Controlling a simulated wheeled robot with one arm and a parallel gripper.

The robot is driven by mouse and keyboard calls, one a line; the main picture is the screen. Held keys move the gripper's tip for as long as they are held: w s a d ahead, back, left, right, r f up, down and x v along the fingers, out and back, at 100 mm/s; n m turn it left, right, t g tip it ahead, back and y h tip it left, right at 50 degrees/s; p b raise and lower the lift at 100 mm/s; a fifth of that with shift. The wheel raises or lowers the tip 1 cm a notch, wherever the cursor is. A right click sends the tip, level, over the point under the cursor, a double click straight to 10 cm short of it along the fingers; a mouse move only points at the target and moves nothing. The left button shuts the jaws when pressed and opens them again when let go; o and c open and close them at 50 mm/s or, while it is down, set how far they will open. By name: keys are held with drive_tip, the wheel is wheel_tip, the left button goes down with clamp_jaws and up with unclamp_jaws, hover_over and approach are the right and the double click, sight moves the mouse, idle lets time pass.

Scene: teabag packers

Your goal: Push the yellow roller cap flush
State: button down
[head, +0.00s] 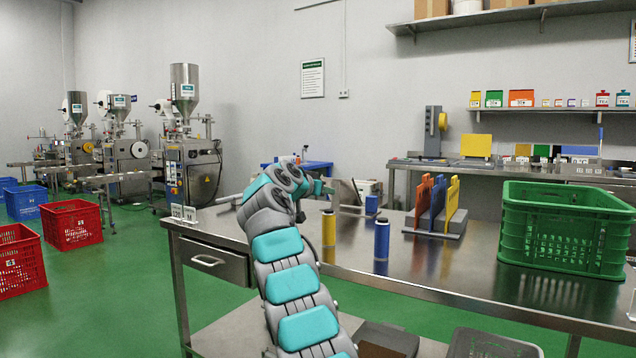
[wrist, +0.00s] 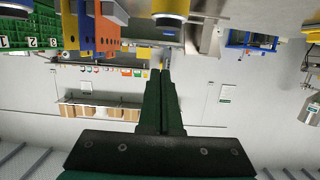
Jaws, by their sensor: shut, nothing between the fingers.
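In the wrist view, which is upside down, a yellow cylinder (wrist: 170,5) with a blue and grey end hangs in at the top centre, cut by the frame. I cannot tell whether its cap is flush. My gripper (wrist: 160,72) is shut and empty, its fingertips pointing towards that cylinder with a visible gap. A blue roller (head: 381,240) stands right of the yellow one.
A rack with orange, blue and yellow plates (head: 436,206) stands behind to the right. A green crate (head: 560,230) fills the table's right side. A small blue block (head: 371,204) lies behind the rollers. The table between blue roller and crate is fairly clear.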

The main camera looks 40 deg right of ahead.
sight(327, 214)
drive_tip(key=shift+d+f+b, duration=0.3)
drive_tip(key=shift+f+b, duration=0.4)
drive_tip(key=shift+b, duration=0.05)
drive_tip(key=shift+w+a+f+b, duration=0.1)
drive_tip(key=shift+a+f+b, duration=0.1)
drive_tip(key=shift+f+b, duration=0.85)
drive_tip(key=shift+f+p, duration=0.3)
drive_tip(key=shift+p, duration=0.05)
